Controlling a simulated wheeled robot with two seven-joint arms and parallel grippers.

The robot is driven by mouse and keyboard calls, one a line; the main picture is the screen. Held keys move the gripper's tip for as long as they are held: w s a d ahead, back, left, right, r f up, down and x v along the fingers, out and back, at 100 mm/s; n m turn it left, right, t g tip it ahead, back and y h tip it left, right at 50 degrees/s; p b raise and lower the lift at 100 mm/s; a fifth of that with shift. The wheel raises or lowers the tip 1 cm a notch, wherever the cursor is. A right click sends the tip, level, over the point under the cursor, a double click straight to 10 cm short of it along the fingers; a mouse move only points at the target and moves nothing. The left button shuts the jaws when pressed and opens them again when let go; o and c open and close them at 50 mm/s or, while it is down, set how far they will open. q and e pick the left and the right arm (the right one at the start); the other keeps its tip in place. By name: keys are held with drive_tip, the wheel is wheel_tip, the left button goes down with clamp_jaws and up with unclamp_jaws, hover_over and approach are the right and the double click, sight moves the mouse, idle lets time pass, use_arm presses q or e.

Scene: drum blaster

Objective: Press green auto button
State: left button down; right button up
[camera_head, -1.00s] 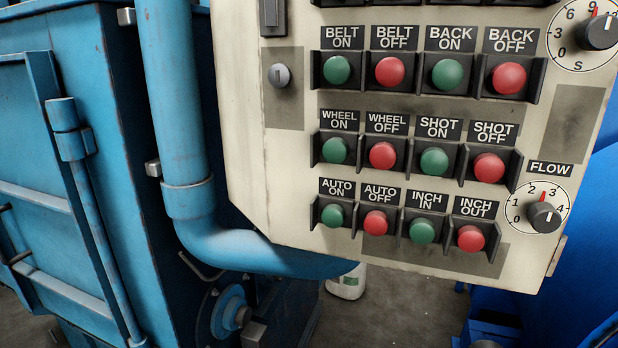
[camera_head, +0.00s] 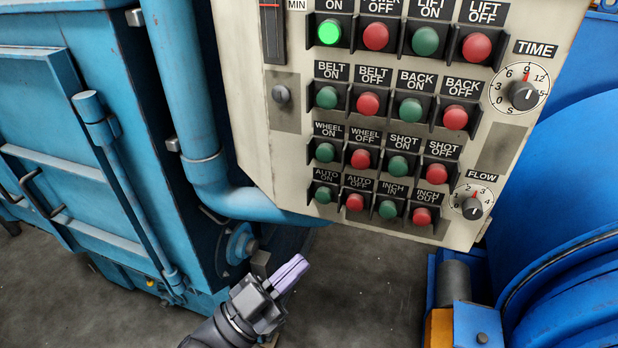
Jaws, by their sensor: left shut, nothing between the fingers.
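The green AUTO ON button (camera_head: 323,195) is at the left end of the bottom row on the beige control panel (camera_head: 232,97). It looks dark and unlit. The red AUTO OFF button (camera_head: 355,202) is just to its right. My left gripper (camera_head: 291,272) has purple fingers and is shut and empty. In the picture it shows below and a little left of the AUTO ON button, apart from it, with its fingers pointing up and right. My right gripper is not in view.
A green button (camera_head: 329,32) in the top visible row is lit. A blue pipe (camera_head: 197,130) bends under the panel's lower left edge. A blue machine body (camera_head: 70,130) stands at left, and large blue machinery (camera_head: 560,200) at right. Grey floor (camera_head: 370,285) shows below the panel.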

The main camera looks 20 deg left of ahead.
sight(314, 213)
use_arm(q)
drive_tip(key=r, duration=0.1)
drive_tip(key=s+r+m+h, duration=0.1)
drive_tip(key=shift+d+r, duration=0.1)
drive_tip(key=shift+r, duration=0.2)
drive_tip(key=w+b, duration=0.2)
drive_tip(key=w, duration=0.7)
drive_tip(key=shift+w+d+b, duration=0.1)
drive_tip(key=shift+b, duration=0.2)
idle(1.7)
drive_tip(key=shift+w, duration=0.3)
